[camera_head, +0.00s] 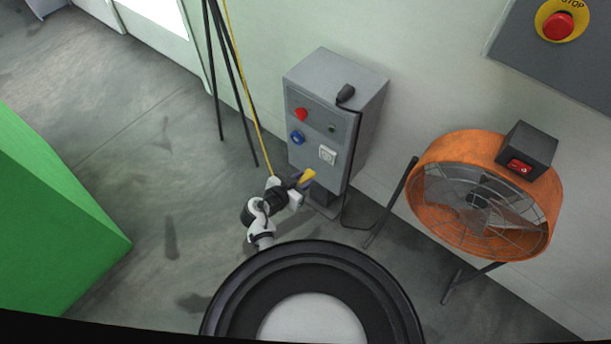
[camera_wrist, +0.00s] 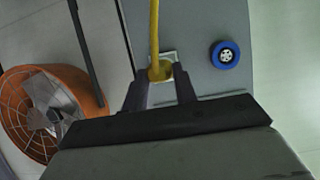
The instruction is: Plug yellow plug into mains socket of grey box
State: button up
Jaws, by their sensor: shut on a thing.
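The grey box (camera_head: 318,130) stands against the wall in the head view, and its front also fills the middle of the wrist view (camera_wrist: 204,25). A white mains socket (camera_head: 327,155) sits low on its front face; in the wrist view part of the pale socket (camera_wrist: 170,56) shows behind the plug. My gripper (camera_head: 302,186) is shut on the yellow plug (camera_head: 307,175), just in front of the box and a little below and left of the socket in the head view. The plug (camera_wrist: 160,71) shows between the two fingers in the wrist view. Whether it touches the socket I cannot tell.
A yellow cable (camera_head: 247,90) hangs near dark poles at the left. An orange fan (camera_head: 480,195) stands right.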

jog(key=shift+s+a+b, duration=0.1)
jog(key=shift+b, duration=0.45)
jog(key=w+d+b, duration=0.2)
jog(key=w+d, duration=0.1)
jog(key=w, duration=0.2)
jog(key=shift+d, duration=0.3)
jog(key=shift+r, duration=0.1)
jog(key=shift+b, duration=0.75)
dwell(1.4)
jog(key=shift+w+d+b, duration=0.3)
jog(key=shift+w+d, duration=0.25)
jog(key=shift+w, duration=0.2)
dwell(0.4)
jog(key=o, duration=1)
jog(key=shift+o, duration=0.2)
